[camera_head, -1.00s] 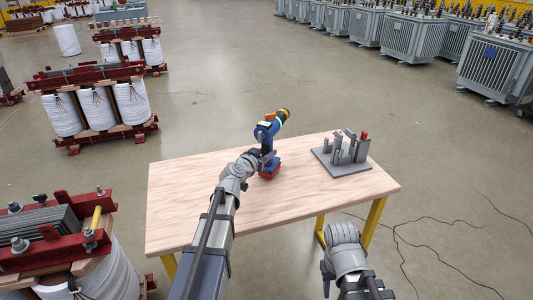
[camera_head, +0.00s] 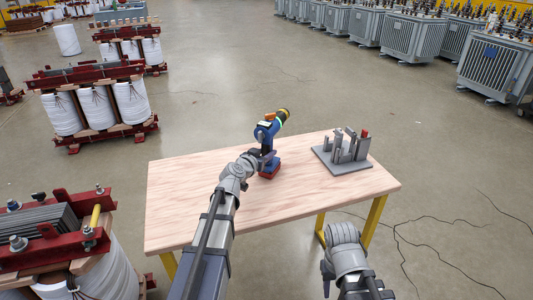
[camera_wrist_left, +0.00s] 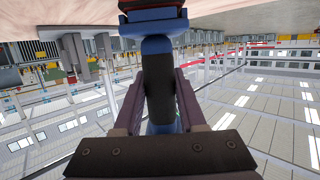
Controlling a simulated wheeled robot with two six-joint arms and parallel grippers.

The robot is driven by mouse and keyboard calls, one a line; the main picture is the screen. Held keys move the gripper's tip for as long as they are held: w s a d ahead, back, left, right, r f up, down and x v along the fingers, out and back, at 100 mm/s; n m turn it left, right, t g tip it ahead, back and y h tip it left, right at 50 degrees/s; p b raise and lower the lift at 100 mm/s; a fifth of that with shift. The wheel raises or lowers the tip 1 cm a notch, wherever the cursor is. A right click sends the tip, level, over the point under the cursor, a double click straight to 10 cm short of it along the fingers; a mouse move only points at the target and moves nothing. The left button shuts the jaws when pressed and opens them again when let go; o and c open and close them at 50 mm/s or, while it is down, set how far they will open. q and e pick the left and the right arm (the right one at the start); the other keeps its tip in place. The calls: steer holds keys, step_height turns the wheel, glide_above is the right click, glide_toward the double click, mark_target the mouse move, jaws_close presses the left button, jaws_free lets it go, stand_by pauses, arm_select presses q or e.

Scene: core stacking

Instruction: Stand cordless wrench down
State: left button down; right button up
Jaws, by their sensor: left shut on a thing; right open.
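The cordless wrench (camera_head: 268,132) is blue with a red base and a yellow and black head. It stands upright over the wooden table (camera_head: 190,197), its base at or very near the top. My left gripper (camera_head: 266,156) is shut on its handle from the near side. In the left wrist view the dark handle (camera_wrist_left: 158,85) runs between the two fingers of the left gripper (camera_wrist_left: 158,95), with the blue base at the top by the tabletop. Contact under the base is hard to tell. My right gripper (camera_head: 326,278) is low, in front of the table; its fingers are small in view.
A grey fixture (camera_head: 342,162) with several upright pieces stands at the table's right. The table between wrench and fixture is bare, as is its left part. Transformer cores (camera_head: 98,108) stand on the floor at left, and cables lie at right.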

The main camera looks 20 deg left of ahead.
arm_select(q)
steer(key=shift+c, duration=2)
jaws_free()
steer(key=shift+s, duration=0.1)
steer(key=p+v, duration=0.1)
steer(key=v, duration=0.6)
steer(key=shift+s+p, duration=0.3)
steer(key=shift+p, duration=0.1)
steer(key=shift+r, duration=0.1)
